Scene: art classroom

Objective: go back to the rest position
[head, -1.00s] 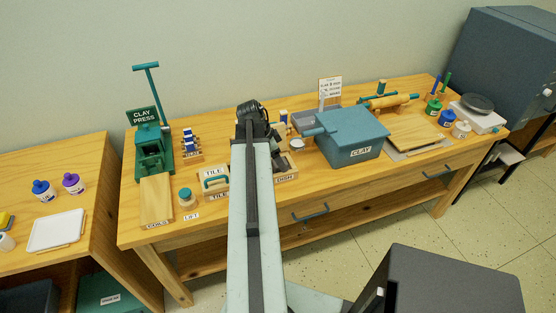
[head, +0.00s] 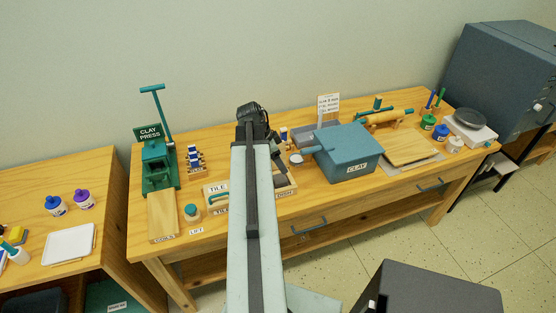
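My arm reaches forward from the bottom middle of the head view, over the front edge of the wooden table. My gripper (head: 280,165) is at the arm's far end, partly hidden behind the arm, above or beside the dish tray. Its fingers are too small and covered to tell whether they are open or shut, or whether they hold anything.
The wooden table (head: 290,213) carries a green clay press (head: 158,168), a tile box (head: 215,195), a blue clay bin (head: 350,152), a rolling pin (head: 388,117) and several paint jars. A second table (head: 105,210) stands left. A dark kiln-like box (head: 505,75) is at the right.

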